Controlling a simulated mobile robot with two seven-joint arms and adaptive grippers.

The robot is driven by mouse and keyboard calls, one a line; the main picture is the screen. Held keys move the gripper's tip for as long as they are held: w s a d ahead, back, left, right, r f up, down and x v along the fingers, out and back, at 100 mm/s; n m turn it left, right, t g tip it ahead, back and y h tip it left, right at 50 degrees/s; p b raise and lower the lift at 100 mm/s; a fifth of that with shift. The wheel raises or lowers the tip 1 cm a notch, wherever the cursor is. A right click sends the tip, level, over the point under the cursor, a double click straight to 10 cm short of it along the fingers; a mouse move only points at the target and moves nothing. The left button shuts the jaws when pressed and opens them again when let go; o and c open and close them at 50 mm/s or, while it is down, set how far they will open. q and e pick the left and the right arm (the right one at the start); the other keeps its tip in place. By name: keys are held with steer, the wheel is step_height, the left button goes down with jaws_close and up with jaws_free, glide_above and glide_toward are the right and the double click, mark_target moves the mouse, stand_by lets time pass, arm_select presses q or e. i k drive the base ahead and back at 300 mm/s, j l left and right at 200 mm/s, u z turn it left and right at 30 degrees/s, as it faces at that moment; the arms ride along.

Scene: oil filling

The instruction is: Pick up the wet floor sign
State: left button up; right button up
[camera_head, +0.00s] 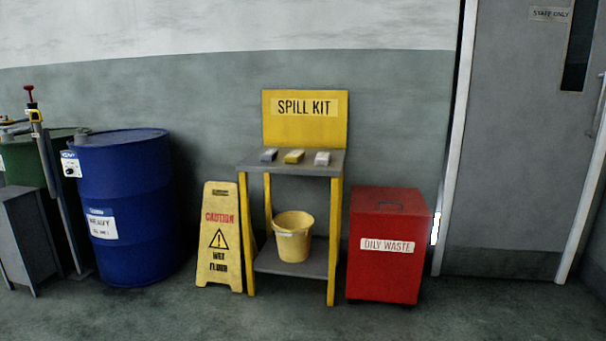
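The wet floor sign (219,237) is a yellow board with "CAUTION WET FLOOR" lettering and a warning triangle. It stands upright on the floor, leaning back slightly, near the wall. Its right edge is close to the left front leg of the spill kit stand; I cannot tell if they touch. A dark slot shows near its top edge. Neither of my grippers shows in the head view.
The spill kit stand (292,165) holds small blocks on top and a yellow bucket (293,237) on its lower shelf. A blue drum (125,210) is left of the sign. A red oily waste bin (385,245) stands right. The floor (290,323) in front is clear.

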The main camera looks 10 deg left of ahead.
mark_target(221, 241)
steer(key=i, duration=0.55)
steer(key=i+j+z, duration=0.2)
steer(key=i+j, duration=0.65)
steer(key=i, duration=0.15)
steer(key=i+j, duration=0.1)
steer(key=j, duration=0.45)
steer(key=j+z, duration=0.15)
steer(key=j, duration=0.4)
steer(key=i, duration=0.05)
